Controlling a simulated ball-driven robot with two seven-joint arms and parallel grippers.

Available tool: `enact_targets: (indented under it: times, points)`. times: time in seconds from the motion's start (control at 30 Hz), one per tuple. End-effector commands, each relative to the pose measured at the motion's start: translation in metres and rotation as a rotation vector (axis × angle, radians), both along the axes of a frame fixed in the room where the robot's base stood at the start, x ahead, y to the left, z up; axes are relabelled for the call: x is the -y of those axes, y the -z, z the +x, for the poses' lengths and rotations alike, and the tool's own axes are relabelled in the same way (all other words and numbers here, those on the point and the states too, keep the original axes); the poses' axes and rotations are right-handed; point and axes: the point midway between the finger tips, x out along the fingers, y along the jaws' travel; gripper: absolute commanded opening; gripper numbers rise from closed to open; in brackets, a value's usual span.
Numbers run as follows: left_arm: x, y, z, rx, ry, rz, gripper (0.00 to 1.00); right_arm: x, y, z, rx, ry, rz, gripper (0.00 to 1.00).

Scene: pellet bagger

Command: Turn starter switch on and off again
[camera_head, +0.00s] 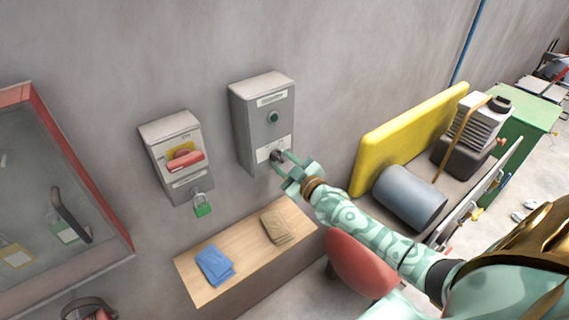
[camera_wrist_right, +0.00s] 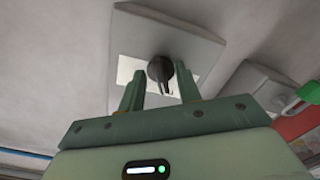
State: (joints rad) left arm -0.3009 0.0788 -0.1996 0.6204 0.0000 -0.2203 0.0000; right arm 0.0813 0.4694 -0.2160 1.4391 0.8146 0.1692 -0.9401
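In the right wrist view the black switch knob (camera_wrist_right: 160,70) shows between and beyond the two green fingertips (camera_wrist_right: 158,92), with a gap on both sides. Whether the fingers reach around the knob is hard to tell. My left gripper is not in view.
A grey box with a red handle (camera_head: 184,162) and a green padlock (camera_head: 203,205) hangs to the left. A wooden shelf (camera_head: 245,262) with blue and tan packets is below. A yellow panel (camera_head: 408,140) and grey cylinder (camera_head: 408,197) stand right of my forearm.

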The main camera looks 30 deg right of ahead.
Motion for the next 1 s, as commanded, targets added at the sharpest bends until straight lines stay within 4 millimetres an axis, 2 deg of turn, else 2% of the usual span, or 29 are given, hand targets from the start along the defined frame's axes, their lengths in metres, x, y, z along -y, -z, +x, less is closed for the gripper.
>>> enact_targets:
  times: [0.1, 0.17, 0.23, 0.67, 1.0]
  points:
    - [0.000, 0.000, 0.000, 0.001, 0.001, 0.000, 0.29, 0.000, 0.000, 0.000, 0.000, 0.000, 0.000, 0.34]
    - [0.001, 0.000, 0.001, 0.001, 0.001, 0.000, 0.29, 0.000, 0.000, 0.000, 0.000, 0.000, 0.000, 0.20]
    - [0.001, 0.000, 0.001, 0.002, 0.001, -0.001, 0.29, 0.000, 0.000, 0.000, 0.000, 0.000, 0.000, 0.00]
    - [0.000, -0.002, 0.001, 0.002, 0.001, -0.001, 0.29, 0.000, -0.001, 0.000, -0.004, 0.000, 0.045, 0.00]
    - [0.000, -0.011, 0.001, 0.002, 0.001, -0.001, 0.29, -0.002, -0.001, 0.000, -0.021, -0.001, 0.277, 0.00]
